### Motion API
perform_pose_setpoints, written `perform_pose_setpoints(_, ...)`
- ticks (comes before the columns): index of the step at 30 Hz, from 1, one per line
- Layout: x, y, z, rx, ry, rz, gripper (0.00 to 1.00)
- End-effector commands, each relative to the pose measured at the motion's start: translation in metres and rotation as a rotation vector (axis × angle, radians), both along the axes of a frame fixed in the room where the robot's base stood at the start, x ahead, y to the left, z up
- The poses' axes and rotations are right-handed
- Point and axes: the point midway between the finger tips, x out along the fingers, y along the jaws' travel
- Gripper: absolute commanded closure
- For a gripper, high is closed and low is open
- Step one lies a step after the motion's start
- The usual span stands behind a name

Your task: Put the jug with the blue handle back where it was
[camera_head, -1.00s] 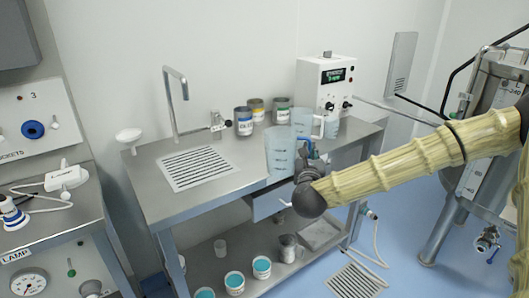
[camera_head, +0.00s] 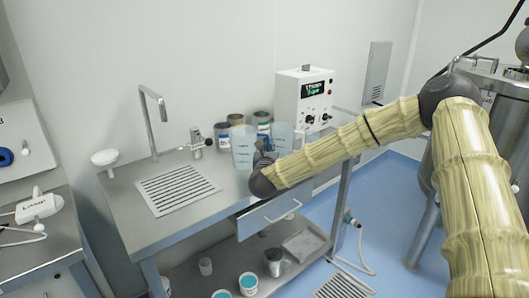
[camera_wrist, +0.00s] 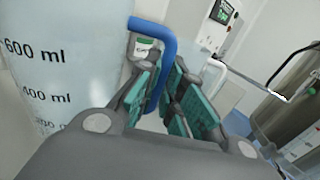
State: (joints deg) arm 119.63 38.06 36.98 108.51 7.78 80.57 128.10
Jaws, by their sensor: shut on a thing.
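The clear jug with measuring marks (camera_head: 243,148) is over the steel bench, in front of several paint cans. In the wrist view the jug (camera_wrist: 55,65) fills the left side and looks roughly upright. Its blue handle (camera_wrist: 152,28) runs down between the teal finger pads of my gripper (camera_wrist: 168,100), which is shut on it. In the head view my gripper (camera_head: 263,158) is largely hidden behind my dark wrist. I cannot tell whether the jug's base touches the bench.
A second clear jug (camera_head: 283,136) stands close on the right. The paint cans (camera_head: 222,133) are behind. A white control box (camera_head: 304,98) stands at the back right. The drain grid (camera_head: 178,188) and tap (camera_head: 152,115) are on the left. An open drawer (camera_head: 268,213) sticks out in front.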

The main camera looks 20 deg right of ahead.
Motion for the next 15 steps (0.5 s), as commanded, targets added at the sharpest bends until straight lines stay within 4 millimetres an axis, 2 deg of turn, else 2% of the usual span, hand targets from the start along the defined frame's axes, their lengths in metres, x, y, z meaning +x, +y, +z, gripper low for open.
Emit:
perform_pose_setpoints(10,0.024,0.004,-0.001,-0.001,-0.001,0.001,1.00)
perform_pose_setpoints(15,0.023,0.005,-0.024,-0.003,0.001,0.002,1.00)
